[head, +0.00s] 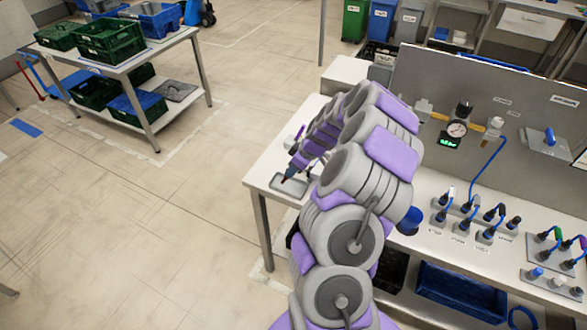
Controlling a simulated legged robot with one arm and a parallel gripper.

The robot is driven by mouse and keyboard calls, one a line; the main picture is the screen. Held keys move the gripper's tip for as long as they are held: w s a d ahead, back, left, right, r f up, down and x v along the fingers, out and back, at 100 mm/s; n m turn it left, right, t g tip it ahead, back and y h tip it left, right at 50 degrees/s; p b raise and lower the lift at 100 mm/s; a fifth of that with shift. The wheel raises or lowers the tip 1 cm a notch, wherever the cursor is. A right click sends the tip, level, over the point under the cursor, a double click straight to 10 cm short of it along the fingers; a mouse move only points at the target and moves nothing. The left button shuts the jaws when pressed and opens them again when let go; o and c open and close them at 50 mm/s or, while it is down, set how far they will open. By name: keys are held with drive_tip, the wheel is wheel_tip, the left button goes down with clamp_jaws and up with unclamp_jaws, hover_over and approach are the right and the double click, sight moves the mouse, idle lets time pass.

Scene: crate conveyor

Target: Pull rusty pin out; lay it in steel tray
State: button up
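The steel tray (300,190) is a small shallow grey tray at the left end of the white workbench. My arm reaches across the middle of the view, and my gripper (289,174) points down over the tray's left part. A small dark tip with a reddish-brown tint shows at the gripper's end. I cannot tell whether it is the rusty pin or part of a finger. The fingers are too small and too much covered by my arm to show whether they are open or shut. No other rusty pin can be made out.
A grey back panel (470,95) with a pressure gauge (457,129) stands on the bench. Several blue-hosed fittings (468,207) stand at the right. A blue crate (462,290) sits below. A table (165,45) with green crates stands far left. The floor between is clear.

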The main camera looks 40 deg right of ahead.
drive_tip(key=o, duration=0.5)
drive_tip(key=shift+s+d+r, duration=0.15)
drive_tip(key=shift+d+r, duration=0.05)
drive_tip(key=shift+r, duration=0.25)
drive_tip(key=p+v, duration=0.2)
drive_tip(key=v, duration=1.4)
drive_tip(key=shift+r, duration=0.1)
